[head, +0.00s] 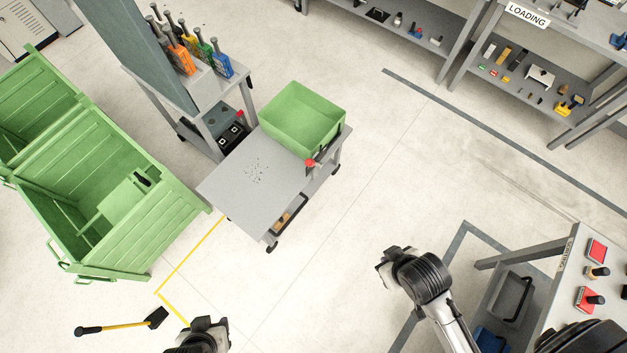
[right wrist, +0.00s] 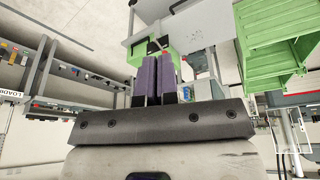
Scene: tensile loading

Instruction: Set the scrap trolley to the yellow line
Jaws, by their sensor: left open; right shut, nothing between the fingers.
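In the head view a grey wheeled trolley (head: 227,188) stands at the centre, set at an angle. It carries an open green tray (head: 303,118) at its far end and small dark bits on its bare top. The yellow line (head: 190,257) on the floor forms a corner to the lower left; its upper end meets the trolley's near-left edge in the picture. My left gripper (head: 203,337) is at the bottom edge, apart from the trolley, its fingers mostly hidden. My right gripper (right wrist: 157,80) is shut and empty in the right wrist view, pointing towards the trolley with floor between.
Large green bins (head: 120,215) stand at the left. A grey stand (head: 205,85) with coloured tools is just behind the trolley. A yellow-handled tool (head: 122,322) lies on the floor. A workbench (head: 565,262) stands lower right, shelves upper right. Floor right of the trolley is clear.

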